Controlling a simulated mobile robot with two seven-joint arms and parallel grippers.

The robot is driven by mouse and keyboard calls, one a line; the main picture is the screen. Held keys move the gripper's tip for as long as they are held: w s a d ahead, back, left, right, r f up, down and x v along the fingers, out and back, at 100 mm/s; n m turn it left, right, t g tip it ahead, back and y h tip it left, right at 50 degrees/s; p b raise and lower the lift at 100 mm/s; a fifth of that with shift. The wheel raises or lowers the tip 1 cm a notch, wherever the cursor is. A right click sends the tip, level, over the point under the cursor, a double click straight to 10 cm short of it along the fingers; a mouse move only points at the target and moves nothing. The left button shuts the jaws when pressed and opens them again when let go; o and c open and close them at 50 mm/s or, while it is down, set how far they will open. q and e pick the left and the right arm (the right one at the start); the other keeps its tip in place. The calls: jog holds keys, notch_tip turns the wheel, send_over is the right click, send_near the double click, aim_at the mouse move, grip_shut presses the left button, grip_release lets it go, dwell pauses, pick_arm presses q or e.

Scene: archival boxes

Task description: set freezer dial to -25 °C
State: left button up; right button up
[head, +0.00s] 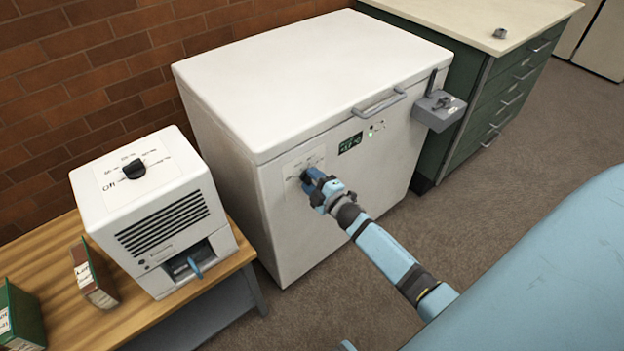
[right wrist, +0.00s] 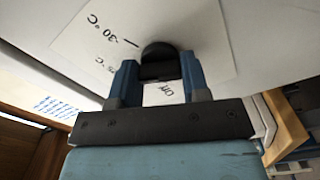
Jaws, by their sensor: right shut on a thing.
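The white chest freezer (head: 310,80) stands against the brick wall with its lid closed. Its dial is hidden behind my right gripper (head: 312,179) in the head view. In the right wrist view the black round dial (right wrist: 160,60) sits on a white label plate (right wrist: 205,35) marked "-30 °C", with other marks partly covered. My right gripper (right wrist: 160,85) is shut on the dial, one finger on each side. The green display (head: 350,143) on the freezer front is lit, but its digits are too small to read surely. My left gripper is not in view.
A white device with a black knob (head: 134,168) stands on a wooden table (head: 60,260) at left, beside box files (head: 92,275). A grey box (head: 438,108) is fixed at the freezer's right front. A green drawer cabinet (head: 500,90) stands at right. Open floor lies in front.

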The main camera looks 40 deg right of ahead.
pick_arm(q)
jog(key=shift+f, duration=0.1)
pick_arm(e)
jog(key=o, duration=0.9)
pick_arm(q)
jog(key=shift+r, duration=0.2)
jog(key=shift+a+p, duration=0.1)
jog(key=shift+p, duration=0.55)
pick_arm(e)
jog(key=s, duration=0.9)
jog(key=s+d, duration=0.1)
jog(key=s, duration=0.4)
jog(key=shift+d, duration=0.1)
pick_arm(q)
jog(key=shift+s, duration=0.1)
